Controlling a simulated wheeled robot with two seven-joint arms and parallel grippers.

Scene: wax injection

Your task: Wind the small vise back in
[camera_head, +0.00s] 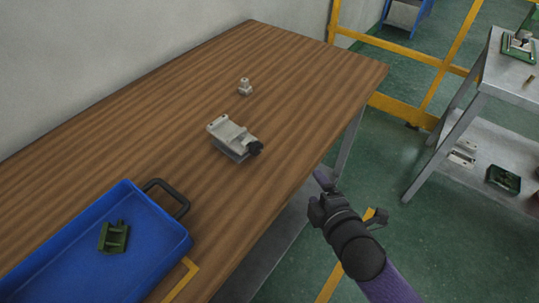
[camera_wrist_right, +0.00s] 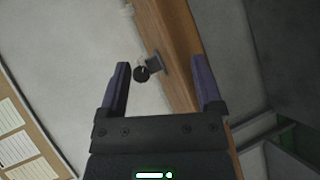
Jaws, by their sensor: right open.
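The small grey vise (camera_head: 229,134) sits on the wooden table (camera_head: 290,65), near the middle of its width. Its black knob (camera_head: 256,148) points toward the table's right edge. My right gripper (camera_head: 324,188) is off that edge, to the lower right of the vise and apart from it. In the right wrist view the vise (camera_wrist_right: 155,62) and its black knob (camera_wrist_right: 141,74) show beyond and between the two open fingers (camera_wrist_right: 160,75), with nothing held. How far the vise's jaw is wound out is too small to tell. My left gripper is not in view.
A small grey fitting (camera_head: 245,87) stands behind the vise. A blue tray (camera_head: 178,244) with a black handle holds a green part (camera_head: 114,237) at the lower left. A grey metal stand (camera_head: 487,85) and yellow rails (camera_head: 400,50) are at the right.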

